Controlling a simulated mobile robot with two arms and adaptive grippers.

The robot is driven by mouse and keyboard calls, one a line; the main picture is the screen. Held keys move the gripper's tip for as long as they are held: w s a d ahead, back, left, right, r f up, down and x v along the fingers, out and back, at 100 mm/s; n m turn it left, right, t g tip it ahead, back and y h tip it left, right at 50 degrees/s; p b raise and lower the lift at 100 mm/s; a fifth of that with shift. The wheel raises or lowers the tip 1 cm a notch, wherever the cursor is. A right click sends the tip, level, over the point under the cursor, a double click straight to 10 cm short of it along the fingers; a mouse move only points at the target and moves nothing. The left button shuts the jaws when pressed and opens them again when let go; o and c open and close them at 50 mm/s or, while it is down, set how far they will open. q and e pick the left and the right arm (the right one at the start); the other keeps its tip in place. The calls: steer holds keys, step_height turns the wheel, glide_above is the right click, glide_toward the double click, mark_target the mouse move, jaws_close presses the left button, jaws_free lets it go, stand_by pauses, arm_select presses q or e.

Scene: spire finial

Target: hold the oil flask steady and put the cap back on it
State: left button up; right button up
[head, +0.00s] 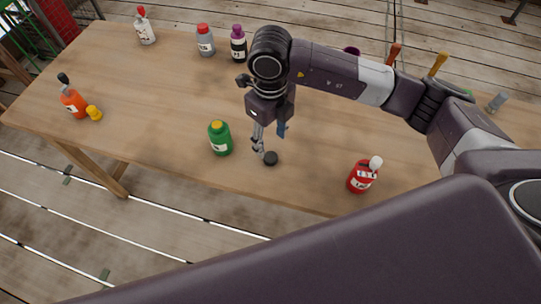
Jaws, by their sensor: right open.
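A green flask (220,139) with a yellow-orange top and a white label stands upright near the table's front edge. A small black cap (270,158) lies on the table to its right. My right gripper (262,146) points down just right of the green flask, open, with its fingertips close to the black cap. I cannot tell whether they touch it. No label is readable enough to tell which flask holds oil. My left gripper is not in view.
An orange bottle (74,103) with a dark top stands at the left, a yellow cap (95,113) beside it. A red bottle (361,177) with a whitish top stands at the front right. Grey (205,43) and dark purple-topped (238,47) bottles stand behind. The table's left middle is clear.

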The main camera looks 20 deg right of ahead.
mark_target(271, 157)
steer(key=shift+f, duration=1.1)
steer(key=shift+f+p, duration=0.1)
steer(key=shift+p, duration=0.2)
steer(key=shift+s+f+p, duration=0.1)
steer(key=shift+f+p, duration=0.25)
step_height(271, 157, down, 4)
steer(key=shift+d+r+p, duration=0.1)
steer(key=shift+r+p, duration=0.1)
steer(key=shift+p, duration=0.4)
steer(key=shift+f, duration=0.4)
steer(key=c, duration=0.8)
